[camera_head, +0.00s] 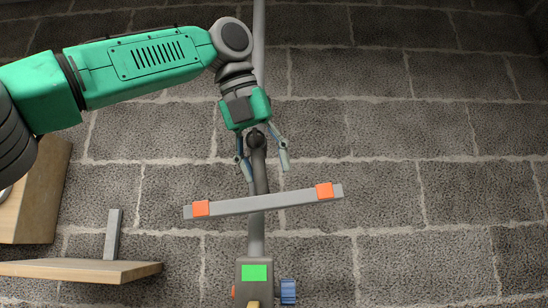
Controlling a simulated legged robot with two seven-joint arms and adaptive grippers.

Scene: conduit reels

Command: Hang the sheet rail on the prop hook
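The sheet rail (235,207) is a grey bar with two orange blocks near its ends. It is slightly tilted, right end higher, and crosses in front of the grey upright prop (256,235). A dark rounded knob with a dark curved piece below it, seemingly the prop hook (259,172), reaches down to the middle of the rail. I cannot tell whether the hook bears the rail. My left gripper (268,177) is just above the rail, pointing down, its fingers spread to either side of the hook. Nothing shows between them except the hook behind or amid them. My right gripper is out of view.
A grey box with a green panel (254,272) is at the prop's foot, with a blue item (288,291) beside it. A wooden shelf (80,269) with a grey upright piece (112,235) is at lower left. A block wall stands behind; the right side is clear.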

